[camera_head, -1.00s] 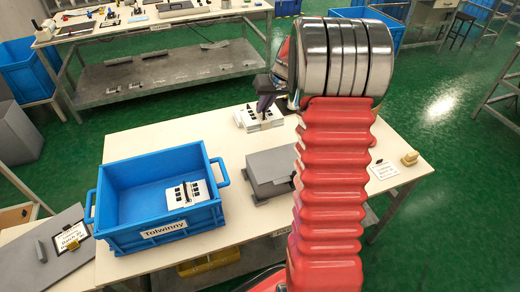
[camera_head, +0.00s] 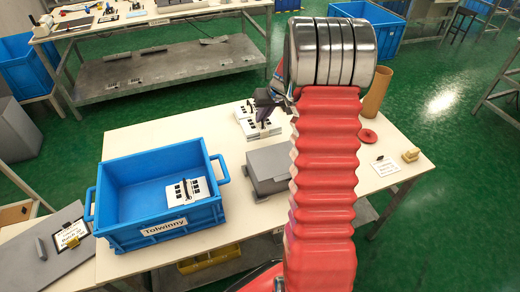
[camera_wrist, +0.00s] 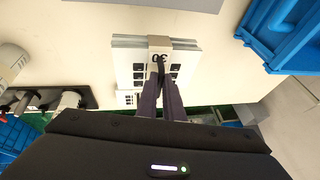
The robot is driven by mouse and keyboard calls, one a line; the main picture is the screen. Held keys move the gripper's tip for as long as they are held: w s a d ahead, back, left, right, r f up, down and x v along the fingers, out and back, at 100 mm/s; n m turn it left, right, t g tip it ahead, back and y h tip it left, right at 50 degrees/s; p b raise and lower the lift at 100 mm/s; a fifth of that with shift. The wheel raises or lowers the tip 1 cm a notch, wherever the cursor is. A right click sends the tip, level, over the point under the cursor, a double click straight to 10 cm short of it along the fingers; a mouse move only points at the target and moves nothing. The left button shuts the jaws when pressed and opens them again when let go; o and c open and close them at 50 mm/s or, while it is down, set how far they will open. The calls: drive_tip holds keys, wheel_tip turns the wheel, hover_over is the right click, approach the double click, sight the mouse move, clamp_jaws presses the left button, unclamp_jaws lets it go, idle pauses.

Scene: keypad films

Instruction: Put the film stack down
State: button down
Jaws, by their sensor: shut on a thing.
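My gripper (camera_head: 265,104) is shut on a white film stack (camera_head: 262,130) near the back of the table. In the wrist view my gripper (camera_wrist: 161,88) has its two dark fingers together on the paper band, marked "30", of the film stack (camera_wrist: 138,75). A second white stack (camera_head: 243,109) lies just behind the held one in the head view; it also shows partly covered in the wrist view (camera_wrist: 127,98). I cannot tell how high the held stack is above the table. Another film stack (camera_head: 188,190) lies inside the blue crate (camera_head: 107,212).
A grey box (camera_head: 268,168) stands right of the crate. A tan cylinder (camera_head: 376,92), a red disc (camera_head: 368,136), a paper card (camera_head: 386,166) and a small yellowish object (camera_head: 410,155) are at the right. Bare table lies behind the crate.

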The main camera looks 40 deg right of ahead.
sight(264, 127)
drive_tip(key=shift+f, duration=0.1)
drive_tip(key=shift+f, duration=3.1)
drive_tip(key=shift+f, duration=1.85)
drive_tip(key=shift+f, duration=0.1)
drive_tip(key=c, duration=1.9)
unclamp_jaws()
